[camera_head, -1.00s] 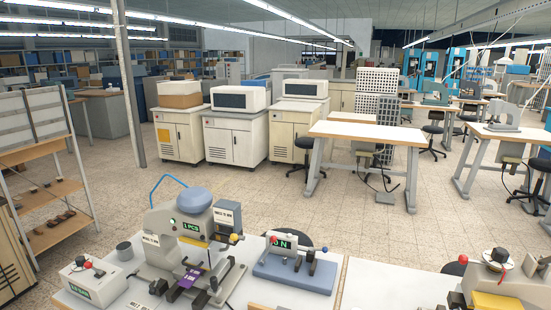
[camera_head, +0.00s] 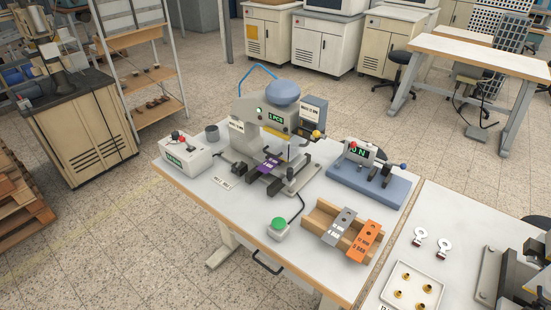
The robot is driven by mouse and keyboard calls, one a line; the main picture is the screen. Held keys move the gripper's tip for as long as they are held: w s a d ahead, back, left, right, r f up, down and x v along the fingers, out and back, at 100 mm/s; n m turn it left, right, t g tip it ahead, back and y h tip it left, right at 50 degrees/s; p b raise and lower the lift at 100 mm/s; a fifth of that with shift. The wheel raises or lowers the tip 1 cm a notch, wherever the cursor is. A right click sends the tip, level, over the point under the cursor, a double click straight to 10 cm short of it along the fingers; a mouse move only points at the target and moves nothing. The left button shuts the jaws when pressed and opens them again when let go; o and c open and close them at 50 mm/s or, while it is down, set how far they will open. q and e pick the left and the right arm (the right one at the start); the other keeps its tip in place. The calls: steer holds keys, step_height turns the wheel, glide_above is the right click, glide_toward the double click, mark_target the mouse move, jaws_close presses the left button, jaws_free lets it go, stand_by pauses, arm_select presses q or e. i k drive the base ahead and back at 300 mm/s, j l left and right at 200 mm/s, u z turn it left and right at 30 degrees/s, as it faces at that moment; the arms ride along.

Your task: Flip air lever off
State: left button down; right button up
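A blue-based unit (camera_head: 366,190) stands at the right back of the near white workbench (camera_head: 240,203). It carries a small panel with a green display (camera_head: 357,152) that appears to read "ON". A red ball knob (camera_head: 353,145) is by the panel, and a dark lever with a blue ball tip (camera_head: 403,166) is at its right. Which of these parts is the air lever is too small to tell. Neither of my grippers is in view.
A stamping press (camera_head: 262,118) with a blue-grey dome stands left of the unit. A white control box (camera_head: 187,158) is at the bench's left. A green button (camera_head: 279,224) and a wooden holder (camera_head: 321,215) with grey and orange plates are in front.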

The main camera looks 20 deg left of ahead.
mark_target(181, 139)
steer(key=u, duration=1.25)
